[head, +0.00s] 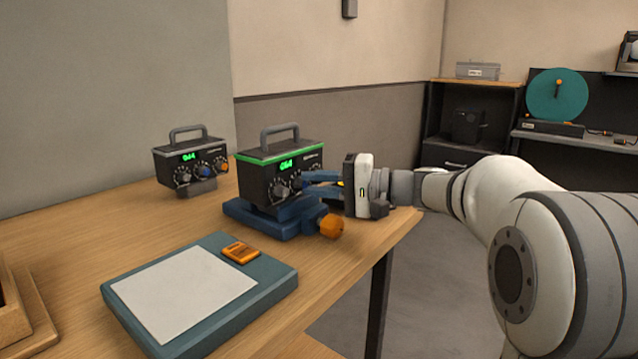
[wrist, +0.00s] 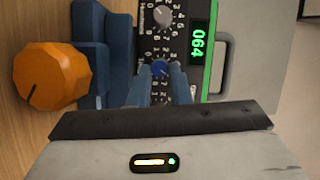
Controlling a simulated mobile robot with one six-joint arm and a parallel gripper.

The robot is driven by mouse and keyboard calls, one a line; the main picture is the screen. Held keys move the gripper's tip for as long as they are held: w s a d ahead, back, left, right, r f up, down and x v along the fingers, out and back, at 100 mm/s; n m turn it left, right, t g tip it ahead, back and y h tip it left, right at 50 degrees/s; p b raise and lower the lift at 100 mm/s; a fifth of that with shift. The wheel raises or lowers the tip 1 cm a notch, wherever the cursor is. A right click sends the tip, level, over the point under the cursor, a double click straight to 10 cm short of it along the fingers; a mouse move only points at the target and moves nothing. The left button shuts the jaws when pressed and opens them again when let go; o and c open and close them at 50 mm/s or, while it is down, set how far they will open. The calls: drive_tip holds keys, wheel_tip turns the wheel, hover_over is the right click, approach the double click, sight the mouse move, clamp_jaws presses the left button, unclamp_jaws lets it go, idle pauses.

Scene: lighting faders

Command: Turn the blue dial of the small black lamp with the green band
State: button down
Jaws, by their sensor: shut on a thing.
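The small black lamp box with the green band (head: 265,183) stands on a blue stand (head: 262,220) on the wooden table. It has a grey handle, dials along its front and a lit green display, which reads 064 in the wrist view (wrist: 198,44). My gripper (head: 308,181) reaches its front from the right. In the wrist view the blue dial (wrist: 160,69) sits between the two blue fingertips of my gripper (wrist: 161,76), which are shut on it. A grey dial (wrist: 161,17) is beside it. In the head view my fingers hide the blue dial.
A similar black box without a green band (head: 190,165) stands further left. An orange knob (head: 332,226) sticks out of the stand's front, close below my gripper. A teal board with a white panel (head: 185,290) lies at the front. The table's right edge is near my arm.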

idle(0.3)
drive_tip(key=c, duration=1.3)
unclamp_jaws()
drive_tip(key=shift+c, duration=0.2)
drive_tip(key=p+v, duration=0.1)
drive_tip(key=v, duration=0.6)
drive_tip(key=shift+d+p, duration=0.4)
drive_tip(key=shift+s, duration=0.1)
